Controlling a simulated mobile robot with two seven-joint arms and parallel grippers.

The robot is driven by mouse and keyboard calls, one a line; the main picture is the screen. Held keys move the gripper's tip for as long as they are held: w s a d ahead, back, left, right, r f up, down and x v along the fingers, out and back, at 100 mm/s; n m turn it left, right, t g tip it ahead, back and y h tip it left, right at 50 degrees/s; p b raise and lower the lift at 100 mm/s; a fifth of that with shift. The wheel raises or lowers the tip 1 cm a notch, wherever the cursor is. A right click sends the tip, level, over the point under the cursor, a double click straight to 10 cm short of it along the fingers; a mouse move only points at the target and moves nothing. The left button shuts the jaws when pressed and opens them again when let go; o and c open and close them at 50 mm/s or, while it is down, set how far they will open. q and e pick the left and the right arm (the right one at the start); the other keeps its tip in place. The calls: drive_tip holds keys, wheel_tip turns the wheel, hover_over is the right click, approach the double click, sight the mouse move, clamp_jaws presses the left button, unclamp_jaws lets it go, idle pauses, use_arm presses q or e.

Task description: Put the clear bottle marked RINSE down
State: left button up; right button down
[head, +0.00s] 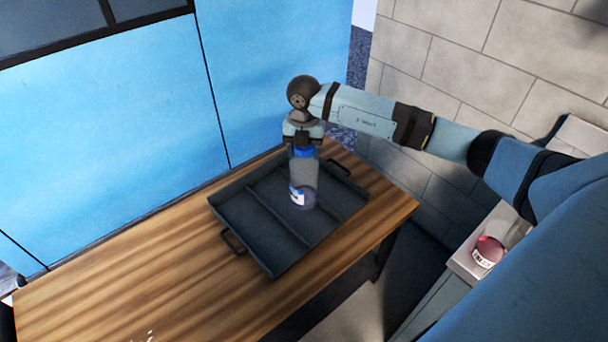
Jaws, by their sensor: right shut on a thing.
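A clear bottle (303,178) with a blue cap and a white and blue label near its base is upright over the dark tray (245,227). The label is too small to read. My right gripper (303,143) points down and is shut on the bottle at its blue cap. The bottle's base is over or on the tray's floor, right of the middle; I cannot tell whether it touches. My left gripper is not in view.
The tray has low walls, raised ribs and two side handles, and sits on a wooden table (130,285). The table's left part is clear. A blue panel wall (110,120) stands behind. A container with pink contents (487,250) stands on a grey surface at the right.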

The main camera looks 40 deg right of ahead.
sight(304, 173)
wheel_tip(304, 173, down, 4)
drive_tip(key=shift+f, duration=2.3)
drive_tip(key=shift+c, duration=1.5)
unclamp_jaws()
wheel_tip(304, 173, up, 11)
drive_tip(key=shift+f, duration=0.2)
drive_tip(key=shift+r, duration=0.75)
